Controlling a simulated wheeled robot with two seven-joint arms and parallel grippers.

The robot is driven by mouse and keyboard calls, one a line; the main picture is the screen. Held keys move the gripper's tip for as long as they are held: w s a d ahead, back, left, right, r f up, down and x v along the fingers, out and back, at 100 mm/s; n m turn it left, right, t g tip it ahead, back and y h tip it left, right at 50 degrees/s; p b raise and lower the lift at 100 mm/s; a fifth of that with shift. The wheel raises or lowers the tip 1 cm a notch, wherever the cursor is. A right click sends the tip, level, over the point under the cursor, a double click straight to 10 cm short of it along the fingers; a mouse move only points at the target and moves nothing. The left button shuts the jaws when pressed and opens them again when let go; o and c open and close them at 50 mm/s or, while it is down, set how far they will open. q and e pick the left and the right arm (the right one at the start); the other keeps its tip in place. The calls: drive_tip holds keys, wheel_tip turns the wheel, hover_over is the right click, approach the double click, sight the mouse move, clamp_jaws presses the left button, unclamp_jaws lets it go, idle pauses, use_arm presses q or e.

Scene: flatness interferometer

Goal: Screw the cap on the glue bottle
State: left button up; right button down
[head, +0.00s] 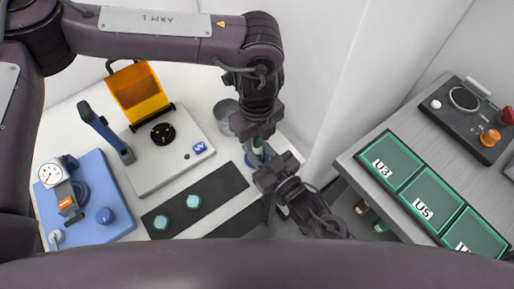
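A small pale thing with green on it (257,147), apparently the glue bottle or its cap, shows just below my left gripper (256,137). The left gripper points down from above, and its fingertips are dark and hard to separate. My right gripper (268,168) comes from the lower right and sits right beside and below the pale thing. Its fingers are largely hidden by its own body. A blue rim (249,161) shows beside the two grippers. I cannot tell cap from bottle, or whether either gripper holds it.
On the white table, a grey metal cup (226,115) stands behind the grippers. A UV device (185,174) with an orange hood (138,92), a blue dial gauge stand (105,190) and a dark mat (223,181) lie left. Another table (352,160) holds green trays (432,197) and a control box (463,125).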

use_arm(q)
clamp_jaws()
idle(0.3)
drive_tip(key=shift+o, duration=0.5)
unclamp_jaws()
wheel_tip(320, 180, up, 12)
